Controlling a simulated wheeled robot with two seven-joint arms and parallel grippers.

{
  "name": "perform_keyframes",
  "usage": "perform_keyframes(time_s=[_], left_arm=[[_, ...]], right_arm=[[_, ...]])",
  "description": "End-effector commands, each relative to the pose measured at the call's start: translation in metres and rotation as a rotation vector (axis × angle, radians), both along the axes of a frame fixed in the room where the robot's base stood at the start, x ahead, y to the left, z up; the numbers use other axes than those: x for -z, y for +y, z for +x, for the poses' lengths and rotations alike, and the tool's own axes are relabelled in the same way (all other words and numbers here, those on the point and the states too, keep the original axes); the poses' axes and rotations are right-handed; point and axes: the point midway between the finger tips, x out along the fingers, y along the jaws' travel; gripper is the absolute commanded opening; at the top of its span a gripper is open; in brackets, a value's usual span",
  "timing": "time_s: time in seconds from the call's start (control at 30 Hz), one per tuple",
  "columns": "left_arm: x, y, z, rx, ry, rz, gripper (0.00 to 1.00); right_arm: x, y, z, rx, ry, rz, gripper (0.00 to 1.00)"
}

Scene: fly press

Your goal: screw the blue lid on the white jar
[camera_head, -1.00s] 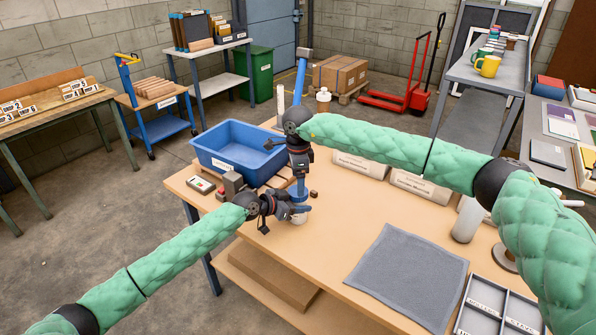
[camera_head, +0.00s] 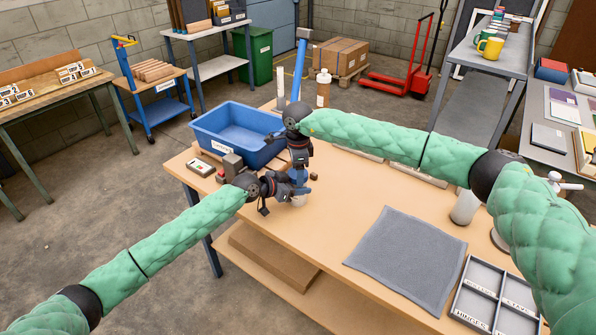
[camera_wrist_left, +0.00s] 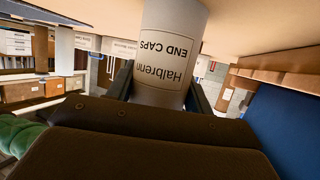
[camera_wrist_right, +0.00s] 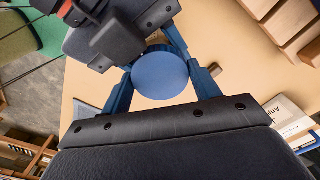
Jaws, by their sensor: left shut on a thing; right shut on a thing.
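The white jar (camera_wrist_left: 165,45) has a printed label and fills the upper middle of the left wrist view, which shows the scene upside down. My left gripper (camera_head: 284,188) is shut around its side, near the table's left part. In the head view only a little of the jar (camera_head: 299,201) shows below the grippers. The round blue lid (camera_wrist_right: 160,76) lies between the blue fingers of my right gripper (camera_head: 299,177), which is shut on it from above. The lid sits over the jar; the seam between them is hidden.
A blue bin (camera_head: 235,136) stands just behind the grippers, with small blocks and a device (camera_head: 200,167) nearby. A grey mat (camera_head: 406,258) lies to the right, and a divided tray (camera_head: 492,300) sits at the front right. The table between is clear.

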Motion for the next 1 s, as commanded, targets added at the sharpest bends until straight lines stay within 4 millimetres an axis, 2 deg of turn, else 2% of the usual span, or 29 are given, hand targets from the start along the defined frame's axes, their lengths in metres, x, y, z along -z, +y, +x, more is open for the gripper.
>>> perform_keyframes(time_s=[0.2, 0.5, 0.77, 0.8, 0.9, 1.0], left_arm=[[-0.0002, -0.0009, -0.0007, 0.002, 0.000, 0.000, 0.00], [-0.0001, -0.0012, -0.0009, 0.002, 0.000, 0.000, 0.00], [-0.0001, -0.0013, -0.0012, 0.002, 0.000, 0.000, 0.00], [-0.0001, -0.0013, -0.0012, 0.002, 0.000, 0.000, 0.00], [-0.0001, -0.0012, -0.0010, 0.002, 0.000, 0.000, 0.00], [-0.0001, -0.0009, -0.0008, 0.002, 0.001, 0.000, 0.00]], right_arm=[[-0.0003, -0.0005, 0.0007, 0.022, -0.001, 0.000, 0.34], [-0.0001, -0.0005, 0.0007, 0.224, -0.001, 0.000, 0.33], [-0.0003, -0.0006, 0.0009, 0.232, -0.002, 0.000, 0.33], [-0.0003, -0.0006, 0.0009, 0.232, -0.002, 0.000, 0.65], [-0.0003, -0.0005, 0.0008, 0.231, -0.002, 0.000, 0.82], [-0.0002, -0.0003, 0.0006, 0.231, -0.001, 0.000, 0.82]])
